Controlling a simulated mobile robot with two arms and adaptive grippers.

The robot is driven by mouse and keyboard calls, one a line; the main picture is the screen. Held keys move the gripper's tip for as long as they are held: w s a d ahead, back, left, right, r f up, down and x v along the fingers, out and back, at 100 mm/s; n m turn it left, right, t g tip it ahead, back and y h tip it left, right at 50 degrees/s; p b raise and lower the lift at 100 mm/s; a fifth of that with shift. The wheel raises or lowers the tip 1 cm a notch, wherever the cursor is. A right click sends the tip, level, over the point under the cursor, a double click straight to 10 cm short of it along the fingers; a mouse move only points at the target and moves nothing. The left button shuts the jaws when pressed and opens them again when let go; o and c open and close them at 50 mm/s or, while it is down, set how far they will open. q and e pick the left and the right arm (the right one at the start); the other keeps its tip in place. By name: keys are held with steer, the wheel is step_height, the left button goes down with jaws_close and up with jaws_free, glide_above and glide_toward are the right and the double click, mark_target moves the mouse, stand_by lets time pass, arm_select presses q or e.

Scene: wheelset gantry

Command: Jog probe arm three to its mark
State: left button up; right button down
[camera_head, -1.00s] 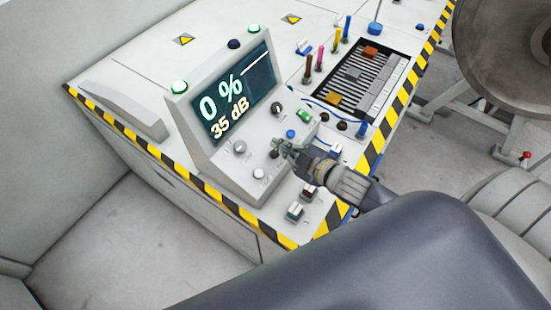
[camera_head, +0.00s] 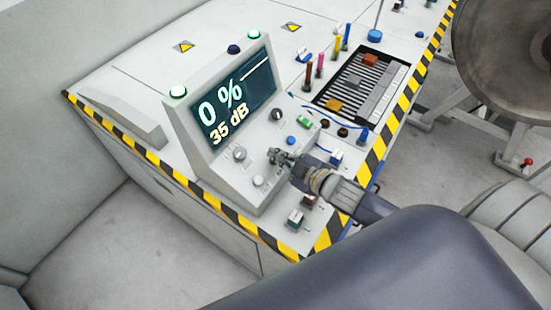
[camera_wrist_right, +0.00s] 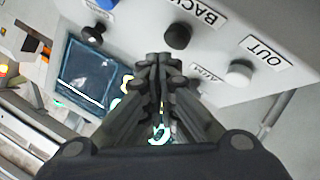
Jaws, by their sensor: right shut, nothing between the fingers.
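The grey control console (camera_head: 215,165) stands on the white bench. Its screen (camera_head: 232,105) reads "0 %" and "35 dB" with a slanted white line. My right gripper (camera_head: 276,157) is shut and empty in front of the console's sloping control face. In the right wrist view its fingertips (camera_wrist_right: 162,66) are together. A black knob (camera_wrist_right: 177,36) by the "BACK" label and a white button (camera_wrist_right: 239,73) by the "OUT" label lie beyond them. A smaller label between is partly hidden by the fingers. I cannot tell whether the gripper touches any control. My left gripper is not in view.
A grey knob (camera_head: 239,153), white button (camera_head: 258,181) and blue button (camera_head: 291,140) are around the gripper. Several coloured upright probes (camera_head: 320,64) and a slatted tray (camera_head: 340,96) stand behind. A large wheel (camera_head: 500,60) is at right. Striped edging (camera_head: 180,173) borders the bench.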

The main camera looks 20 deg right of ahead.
steer(key=shift+f, duration=0.1)
stand_by(0.7)
steer(key=shift+w+a+f, duration=0.1)
steer(key=shift+w+f, duration=0.1)
steer(key=shift+f, duration=0.05)
steer(key=shift+w+a+f+b, duration=0.15)
steer(key=shift+f+b, duration=0.2)
steer(key=shift+f, duration=0.2)
stand_by(1.8)
steer(key=shift+r, duration=0.1)
stand_by(2.7)
steer(key=shift+s+d+r+p, duration=0.15)
steer(key=shift+s+r+p, duration=0.05)
steer(key=shift+r+p, duration=0.3)
steer(key=shift+s+d+r+p, duration=0.15)
steer(key=shift+r+p, duration=0.2)
steer(key=shift+p, duration=0.25)
steer(key=shift+s+r+p, duration=0.15)
steer(key=shift+r+p, duration=0.4)
steer(key=shift+p, duration=0.1)
steer(key=r+p, duration=0.1)
steer(key=s+r+p, duration=0.1)
steer(key=d+r+p, duration=0.1)
steer(key=shift+s+r+p, duration=0.2)
steer(key=shift+s+p, duration=0.05)
steer(key=shift+p, duration=0.1)
